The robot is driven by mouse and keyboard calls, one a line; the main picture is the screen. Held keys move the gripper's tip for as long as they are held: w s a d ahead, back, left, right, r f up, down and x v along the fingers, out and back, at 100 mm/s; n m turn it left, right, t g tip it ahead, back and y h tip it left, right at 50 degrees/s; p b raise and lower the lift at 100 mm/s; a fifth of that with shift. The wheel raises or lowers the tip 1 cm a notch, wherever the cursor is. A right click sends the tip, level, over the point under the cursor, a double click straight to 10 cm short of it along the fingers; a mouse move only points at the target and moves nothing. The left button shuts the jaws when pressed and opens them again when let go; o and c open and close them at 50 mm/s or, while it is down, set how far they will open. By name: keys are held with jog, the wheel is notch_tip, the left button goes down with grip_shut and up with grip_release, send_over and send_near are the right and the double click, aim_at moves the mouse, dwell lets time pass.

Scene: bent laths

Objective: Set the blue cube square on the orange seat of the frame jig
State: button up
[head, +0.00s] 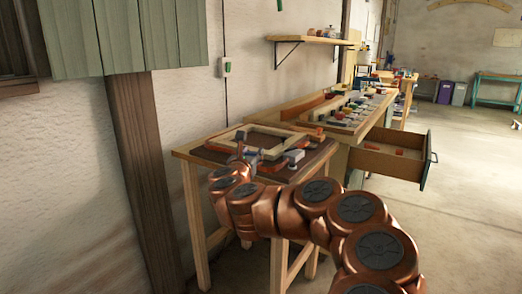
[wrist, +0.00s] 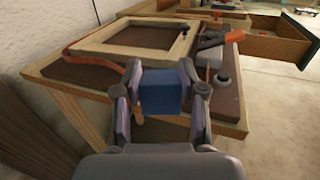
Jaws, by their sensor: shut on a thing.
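The blue cube (wrist: 160,91) is between the fingers of my gripper (wrist: 160,85) in the wrist view, and the gripper is shut on it. The cube appears in front of the near edge of the small table; I cannot tell its height over the top. The frame jig (wrist: 135,37), a pale wooden rectangle, lies on the dark table top beyond the cube. It also shows in the head view (head: 263,140). I cannot make out the orange seat for certain. In the head view my arm hides the cube, and my gripper is small and partly hidden near the table's left corner.
An orange strap or strip (wrist: 90,57) curves along the jig's left side. Clamps with orange parts (wrist: 222,40) lie on the table's right. A long bench (head: 345,115) with tools and an open drawer (head: 393,157) stand behind. A wall borders the left.

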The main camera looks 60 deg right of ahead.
jog(key=a, duration=0.6)
jog(key=shift+a+r, duration=0.25)
jog(key=shift+r, duration=0.05)
jog(key=w+a+f+n+t+y, duration=0.1)
jog(key=w+a+n+t+y, duration=0.25)
jog(key=w+a, duration=0.5)
jog(key=w+a+f+n+t+y, duration=0.2)
jog(key=w+a+n+t+y, duration=0.3)
jog(key=w, duration=0.6)
jog(key=w+a+f+n+t+y, duration=0.1)
jog(key=w+a+f+n+y, duration=0.2)
jog(key=a, duration=0.6)
jog(key=w+a+f+t+y, duration=0.1)
jog(key=w+a+f+y, duration=0.1)
jog(key=w+a, duration=0.5)
jog(key=w+a+f+n+t+y, duration=0.1)
jog(key=a+f+n+y, duration=0.15)
jog(key=a, duration=0.85)
notch_tip(320, 180, up, 24)
jog(key=p, duration=2.4)
jog(key=shift+w+d+r+y+p, duration=0.15)
jog(key=shift+r+y+p, duration=0.1)
jog(key=shift+y+p, duration=0.05)
